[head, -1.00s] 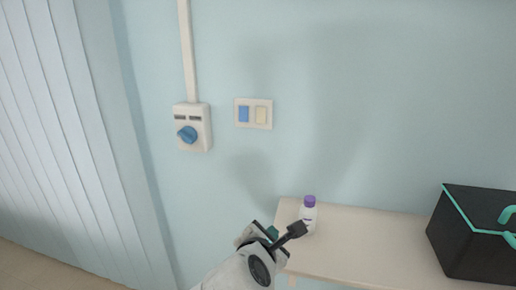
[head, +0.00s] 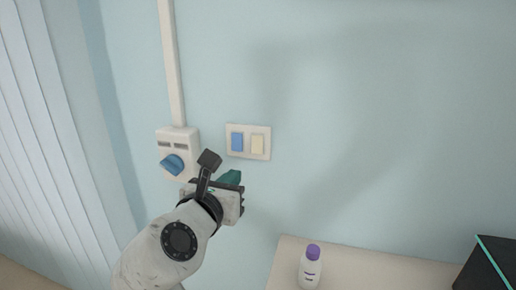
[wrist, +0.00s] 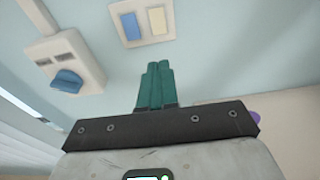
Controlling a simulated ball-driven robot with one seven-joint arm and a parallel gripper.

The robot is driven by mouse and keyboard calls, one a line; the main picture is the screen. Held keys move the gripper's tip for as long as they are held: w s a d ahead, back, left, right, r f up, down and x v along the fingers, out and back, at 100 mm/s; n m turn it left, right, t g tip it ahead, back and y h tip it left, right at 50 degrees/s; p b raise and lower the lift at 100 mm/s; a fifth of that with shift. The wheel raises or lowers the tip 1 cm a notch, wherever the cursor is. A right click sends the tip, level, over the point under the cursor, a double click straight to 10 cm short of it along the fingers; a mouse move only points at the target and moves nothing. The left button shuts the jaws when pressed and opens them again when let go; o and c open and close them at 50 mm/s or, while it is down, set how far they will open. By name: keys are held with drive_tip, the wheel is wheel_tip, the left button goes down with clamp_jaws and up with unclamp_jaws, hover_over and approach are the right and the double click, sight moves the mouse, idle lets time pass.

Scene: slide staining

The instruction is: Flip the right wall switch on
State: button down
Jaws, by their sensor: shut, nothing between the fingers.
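The wall switch plate (head: 248,154) holds two rockers side by side, a blue left one (head: 237,141) and a cream right one (head: 258,144). In the wrist view the plate (wrist: 118,32) is at the top, with the cream right rocker (wrist: 157,20) ahead of the fingers. My gripper (head: 230,177) is shut and empty, just below the plate in the head view. Its green fingertips (wrist: 155,72) are together in the wrist view and show apart from the plate. The exact gap to the wall is hard to tell.
A white box with a blue rotary knob (head: 173,165) is on the wall left of the plate, with a conduit (head: 172,62) above it. A purple-capped bottle (head: 310,268) stands on a table (head: 375,268). A black box (head: 490,265) is at right.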

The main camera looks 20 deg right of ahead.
drive_tip(key=shift+w+d+r, duration=0.1)
drive_tip(key=shift+w, duration=0.1)
drive_tip(key=p, duration=0.2)
approach(257, 152)
drive_tip(key=x, duration=0.6)
drive_tip(key=shift+w, duration=0.2)
drive_tip(key=shift+w+d, duration=0.2)
